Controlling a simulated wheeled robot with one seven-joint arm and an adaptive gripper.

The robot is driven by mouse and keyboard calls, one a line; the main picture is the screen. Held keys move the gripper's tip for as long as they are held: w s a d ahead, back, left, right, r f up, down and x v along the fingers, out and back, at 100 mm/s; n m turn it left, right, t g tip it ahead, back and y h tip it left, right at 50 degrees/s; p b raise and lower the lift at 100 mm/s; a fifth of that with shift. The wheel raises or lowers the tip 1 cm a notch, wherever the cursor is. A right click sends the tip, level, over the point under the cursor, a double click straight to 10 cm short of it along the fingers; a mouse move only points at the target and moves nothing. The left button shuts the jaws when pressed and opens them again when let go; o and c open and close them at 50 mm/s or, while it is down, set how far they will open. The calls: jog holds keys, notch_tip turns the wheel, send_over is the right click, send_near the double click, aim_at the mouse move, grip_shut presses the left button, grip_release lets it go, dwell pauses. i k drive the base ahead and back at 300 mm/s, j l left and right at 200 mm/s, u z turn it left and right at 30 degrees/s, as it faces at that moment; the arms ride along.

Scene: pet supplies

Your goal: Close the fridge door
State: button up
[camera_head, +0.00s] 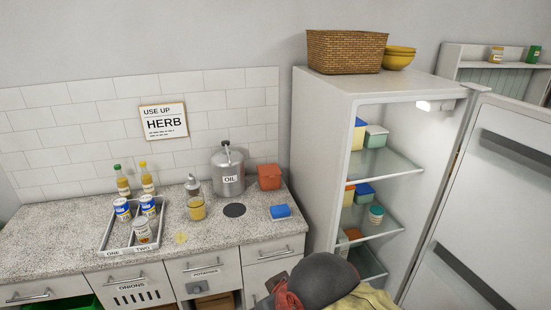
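The white fridge (322,150) stands right of the counter with its lit inside showing. Its door (480,215) stands wide open, swung out to the right and toward me. I see the door's pale inner face with two dark bars; its lower part runs out of the picture. Glass shelves (385,165) inside hold several small tubs and boxes, including a jar (376,214). The lowest part of the fridge is hidden. I cannot make out my gripper in this view.
A dark rounded shape (325,278) with red and yellow cloth-like pieces sits low in front of the fridge; I cannot tell what it is. A wicker basket (345,52) and yellow bowls (398,58) stand on the fridge. The counter (60,240) holds a tray, bottles and an oil can.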

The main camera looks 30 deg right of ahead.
aim_at(487, 246)
jog(key=k+l+u, duration=0.1)
jog(key=l, duration=0.35)
jog(key=k+l, duration=0.3)
jog(key=l, duration=0.15)
jog(key=k+l+u, duration=0.15)
jog(key=l, duration=0.3)
jog(key=k+l+u, duration=0.1)
jog(key=k+l, duration=0.2)
jog(key=l, duration=0.15)
jog(key=k+l+u, duration=0.1)
jog(key=k+l, duration=0.15)
jog(key=l, duration=0.15)
jog(key=k+l, duration=0.25)
jog(key=l, duration=0.15)
jog(key=k+l, duration=0.25)
jog(key=l, duration=0.2)
jog(key=k+l, duration=0.55)
jog(key=l, duration=0.3)
jog(key=k+l, duration=0.25)
jog(key=l, duration=0.15)
jog(key=k+l, duration=0.25)
jog(key=l, duration=0.2)
jog(key=k+l, duration=0.25)
jog(key=l, duration=0.15)
